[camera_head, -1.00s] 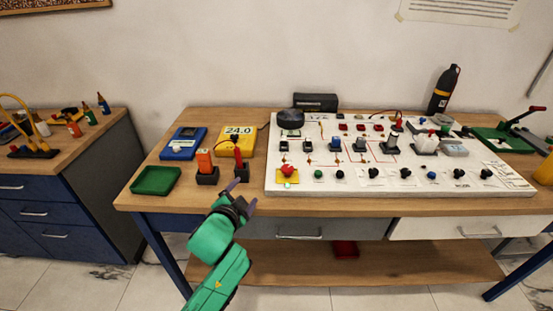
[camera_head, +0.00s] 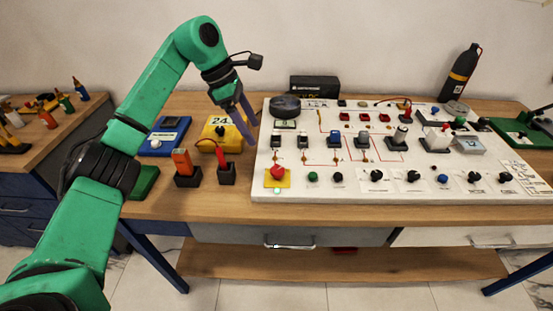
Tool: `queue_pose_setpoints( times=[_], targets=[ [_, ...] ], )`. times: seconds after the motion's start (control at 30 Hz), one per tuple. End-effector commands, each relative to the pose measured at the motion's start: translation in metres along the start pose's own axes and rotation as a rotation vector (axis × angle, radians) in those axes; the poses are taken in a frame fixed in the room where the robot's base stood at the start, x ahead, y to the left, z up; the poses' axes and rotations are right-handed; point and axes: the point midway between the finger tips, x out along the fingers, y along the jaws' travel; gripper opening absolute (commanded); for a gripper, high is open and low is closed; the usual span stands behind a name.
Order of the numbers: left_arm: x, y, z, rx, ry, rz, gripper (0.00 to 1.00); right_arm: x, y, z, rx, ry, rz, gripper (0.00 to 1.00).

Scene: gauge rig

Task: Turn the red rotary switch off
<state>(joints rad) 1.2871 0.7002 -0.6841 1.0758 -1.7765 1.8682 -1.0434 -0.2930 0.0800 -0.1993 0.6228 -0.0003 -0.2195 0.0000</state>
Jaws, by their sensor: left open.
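A red knob (camera_head: 277,173) on a yellow square plate stands at the front left corner of the white panel board (camera_head: 262,187). It looks like the red rotary switch, but its turned position is too small to tell. My left gripper (camera_head: 247,140) has purple fingers pointing down, above and behind the red screwdriver-like tool and just left of the board's left edge. It is open, with nothing seen between its fingers, and is apart from the red knob. My right gripper is not in view.
A row of knobs and buttons (camera_head: 376,175) runs right of the red knob. A yellow meter (camera_head: 215,132), a blue meter (camera_head: 166,136) and red (camera_head: 223,158) and orange (camera_head: 181,160) tools in black holders stand left. The table's front strip (camera_head: 400,212) is clear.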

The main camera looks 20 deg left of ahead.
Motion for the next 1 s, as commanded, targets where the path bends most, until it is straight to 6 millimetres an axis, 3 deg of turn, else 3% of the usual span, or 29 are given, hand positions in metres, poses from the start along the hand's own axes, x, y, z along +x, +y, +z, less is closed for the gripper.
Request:
queue_pose_setpoints(
  times=[0.17,0.5,0.67,0.9,0.93,1.0],
  targets=[
    [0.034,-0.002,0.002,0.001,-0.001,-0.007,0.81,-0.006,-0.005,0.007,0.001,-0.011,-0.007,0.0],
    [0.12,-0.002,0.004,0.001,-0.007,-0.006,0.81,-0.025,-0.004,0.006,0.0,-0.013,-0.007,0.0],
    [0.14,-0.001,0.004,0.002,-0.008,-0.002,0.81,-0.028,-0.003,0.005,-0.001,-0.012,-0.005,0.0],
    [0.143,-0.001,0.003,0.002,-0.007,0.0,0.81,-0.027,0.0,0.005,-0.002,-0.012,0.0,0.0],
    [0.143,-0.001,0.003,0.002,-0.007,0.0,0.77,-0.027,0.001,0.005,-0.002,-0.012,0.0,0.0],
    [0.143,-0.001,0.004,0.002,-0.007,-0.001,0.5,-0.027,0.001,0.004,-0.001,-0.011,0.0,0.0]
  ],
)
